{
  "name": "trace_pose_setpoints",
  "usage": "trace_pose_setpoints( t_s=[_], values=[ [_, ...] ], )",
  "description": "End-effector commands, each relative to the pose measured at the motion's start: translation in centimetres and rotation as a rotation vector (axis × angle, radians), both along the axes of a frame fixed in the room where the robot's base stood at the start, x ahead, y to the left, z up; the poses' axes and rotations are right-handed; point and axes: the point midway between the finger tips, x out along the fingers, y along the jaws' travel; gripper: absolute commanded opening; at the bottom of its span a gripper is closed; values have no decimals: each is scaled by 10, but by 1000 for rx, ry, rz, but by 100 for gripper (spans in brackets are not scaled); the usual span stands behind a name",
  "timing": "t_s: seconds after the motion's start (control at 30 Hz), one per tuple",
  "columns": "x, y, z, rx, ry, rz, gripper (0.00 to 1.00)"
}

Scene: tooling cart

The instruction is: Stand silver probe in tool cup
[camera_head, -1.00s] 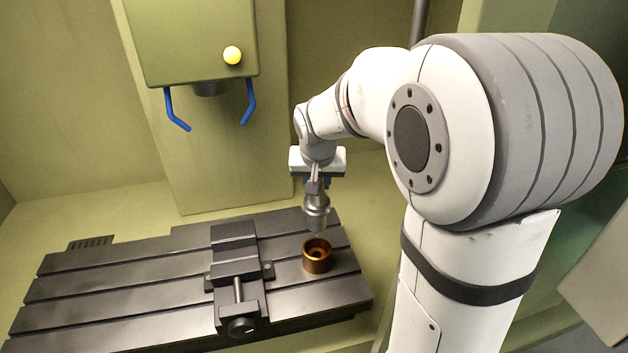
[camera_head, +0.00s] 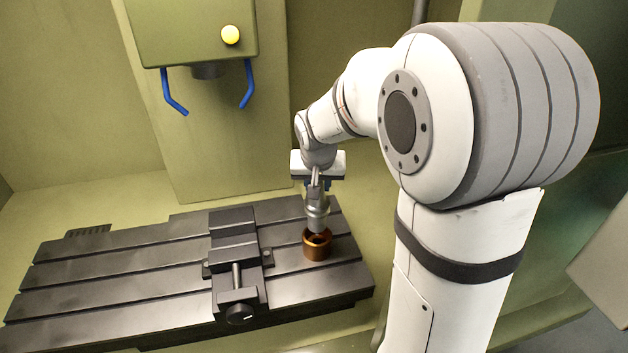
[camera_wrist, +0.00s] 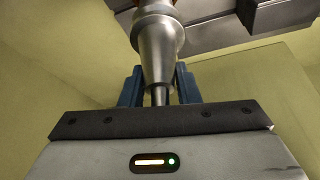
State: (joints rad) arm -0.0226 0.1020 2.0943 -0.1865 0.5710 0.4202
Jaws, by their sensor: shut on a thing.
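The silver probe (camera_head: 317,207) hangs roughly upright from my gripper (camera_head: 317,184), tip down. My gripper is shut on its upper end. The tool cup (camera_head: 317,251) is a short brown, copper-coloured round cup standing on the slotted table. The probe's lower end is at the cup's mouth and overlaps the far part of its rim; I cannot tell how far inside it is. The wrist view shows the wide tapered body of the probe (camera_wrist: 158,45) and its thin shank between the blue fingers.
The dark slotted table (camera_head: 130,290) carries a black vise (camera_head: 235,262) just left of the cup. Above left hangs the green machine head (camera_head: 190,40) with blue handles (camera_head: 247,85). The table's right end lies close beyond the cup.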

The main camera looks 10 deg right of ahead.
Motion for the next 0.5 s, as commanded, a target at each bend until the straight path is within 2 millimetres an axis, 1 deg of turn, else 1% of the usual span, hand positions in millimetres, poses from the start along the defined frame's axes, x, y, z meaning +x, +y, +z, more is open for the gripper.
trace_pose_setpoints(
  t_s=[0.5],
  values=[
    [1,-1,-34,1,-4,-1,0]
  ],
)
